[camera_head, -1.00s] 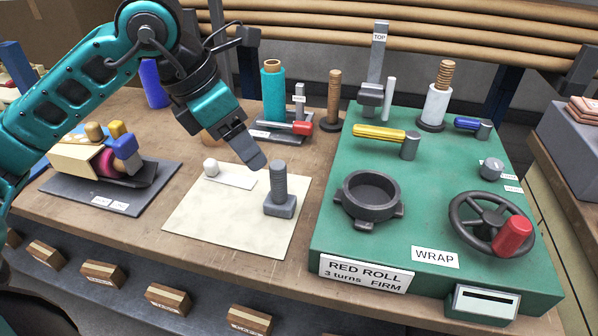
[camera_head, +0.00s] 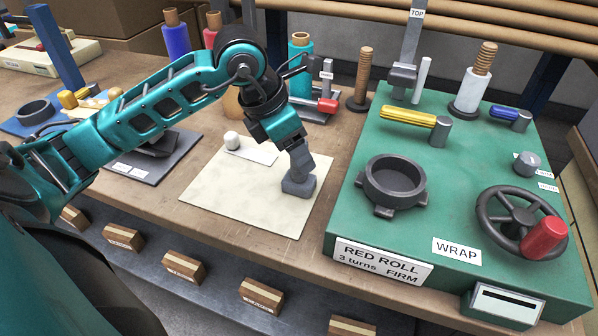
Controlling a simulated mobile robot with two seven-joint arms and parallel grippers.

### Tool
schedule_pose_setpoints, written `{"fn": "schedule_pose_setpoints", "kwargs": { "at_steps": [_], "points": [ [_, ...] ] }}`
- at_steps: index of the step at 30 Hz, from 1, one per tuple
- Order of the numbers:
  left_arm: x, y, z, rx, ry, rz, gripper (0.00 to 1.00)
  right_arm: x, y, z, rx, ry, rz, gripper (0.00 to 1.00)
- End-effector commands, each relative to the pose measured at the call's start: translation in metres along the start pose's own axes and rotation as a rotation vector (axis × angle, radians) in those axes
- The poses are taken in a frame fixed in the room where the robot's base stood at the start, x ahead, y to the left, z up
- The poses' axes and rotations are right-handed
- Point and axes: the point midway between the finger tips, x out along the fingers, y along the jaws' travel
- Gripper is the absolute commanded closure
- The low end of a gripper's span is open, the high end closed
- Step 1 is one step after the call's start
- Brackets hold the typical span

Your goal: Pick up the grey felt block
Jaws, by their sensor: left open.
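The grey felt block (camera_head: 298,187) stands upright on the cream mat (camera_head: 235,200), near its right edge. Only its wide base shows clearly; my left gripper hides most of its upright handle. My left gripper (camera_head: 299,158) points down at the handle from above and behind, with its fingers at the handle's height. Its jaws are open. I cannot tell from this view whether the fingers are around the handle or touch it. My right gripper is not in view.
A white knob (camera_head: 232,140) on a pale strip is at the mat's back left. The green board (camera_head: 345,225) with a dark ring (camera_head: 393,183) and handwheel (camera_head: 518,225) rises close on the right. A teal roll (camera_head: 300,62) stands behind. The mat's front is clear.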

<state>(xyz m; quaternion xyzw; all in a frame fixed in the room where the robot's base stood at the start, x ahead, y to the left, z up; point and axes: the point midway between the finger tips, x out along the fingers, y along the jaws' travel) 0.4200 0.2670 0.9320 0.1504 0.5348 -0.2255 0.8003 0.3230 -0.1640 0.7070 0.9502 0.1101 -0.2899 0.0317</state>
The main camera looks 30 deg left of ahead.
Motion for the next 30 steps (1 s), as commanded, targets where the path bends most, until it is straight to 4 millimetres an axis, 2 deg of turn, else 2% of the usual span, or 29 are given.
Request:
{"fn": "schedule_pose_setpoints", "kwargs": {
  "at_steps": [1,4,12,30],
  "points": [
    [0.009,-0.001,-0.001,-0.001,0.001,-0.003,0.37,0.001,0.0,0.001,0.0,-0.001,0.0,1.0],
    [0.018,-0.001,-0.001,0.001,0.002,-0.001,0.37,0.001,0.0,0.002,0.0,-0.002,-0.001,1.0],
    [0.021,0.0,0.0,0.001,0.0,0.0,0.37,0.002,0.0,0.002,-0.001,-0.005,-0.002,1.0],
    [0.02,0.0,0.0,0.001,0.0,0.0,0.94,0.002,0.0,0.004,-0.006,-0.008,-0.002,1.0]
  ]
}}
